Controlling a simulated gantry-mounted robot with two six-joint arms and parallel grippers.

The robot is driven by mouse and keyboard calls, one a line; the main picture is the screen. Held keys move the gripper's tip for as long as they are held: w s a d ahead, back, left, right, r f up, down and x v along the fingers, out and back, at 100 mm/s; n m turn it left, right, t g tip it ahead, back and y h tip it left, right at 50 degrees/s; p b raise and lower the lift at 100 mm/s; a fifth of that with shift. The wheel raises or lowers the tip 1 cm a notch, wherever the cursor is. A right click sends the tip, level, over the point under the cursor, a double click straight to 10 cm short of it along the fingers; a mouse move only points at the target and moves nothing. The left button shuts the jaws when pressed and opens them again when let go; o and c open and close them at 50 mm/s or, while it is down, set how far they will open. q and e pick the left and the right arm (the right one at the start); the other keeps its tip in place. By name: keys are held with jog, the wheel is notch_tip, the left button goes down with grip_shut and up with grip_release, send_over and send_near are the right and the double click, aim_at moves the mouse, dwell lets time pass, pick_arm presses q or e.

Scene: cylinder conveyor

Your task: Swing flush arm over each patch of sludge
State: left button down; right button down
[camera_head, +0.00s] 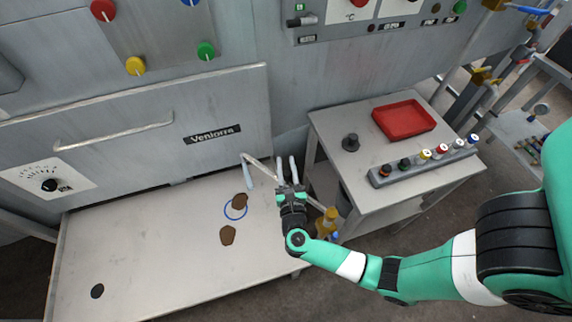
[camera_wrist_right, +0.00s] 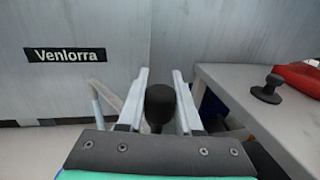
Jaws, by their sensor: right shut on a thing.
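Two brown sludge patches lie on the grey metal bench top: the upper patch (camera_head: 240,200) and the lower patch (camera_head: 228,235). A blue ring (camera_head: 229,216) marks the bench and overlaps the upper patch. The pale flush arm (camera_head: 262,167) reaches left from near my right gripper, and its light-blue nozzle (camera_head: 247,178) hangs just above the upper patch in the picture. My right gripper (camera_head: 287,170) is shut on a black knob (camera_wrist_right: 160,104), which stands between its fingers in the right wrist view. The flush arm also shows there (camera_wrist_right: 106,100), left of the fingers. My left gripper is out of view.
A black drain hole (camera_head: 97,291) is at the bench's lower left. A wall panel (camera_head: 140,130) with a handle stands behind the bench. The right-hand side table holds a red tray (camera_head: 404,120), a black knob-like piece (camera_head: 350,142) and a rack (camera_head: 425,166) with several coloured caps.

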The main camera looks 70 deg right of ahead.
jog(key=a+n+t+y, duration=0.1)
jog(key=a, duration=0.1)
jog(key=w+a+n+t+y, duration=0.1)
jog(key=t, duration=0.1)
jog(key=shift+a, duration=0.4)
jog(key=c, duration=0.6)
grip_release()
jog(key=shift+p, duration=0.3)
jog(key=shift+p+v, duration=0.7)
jog(key=shift+v, duration=5.05)
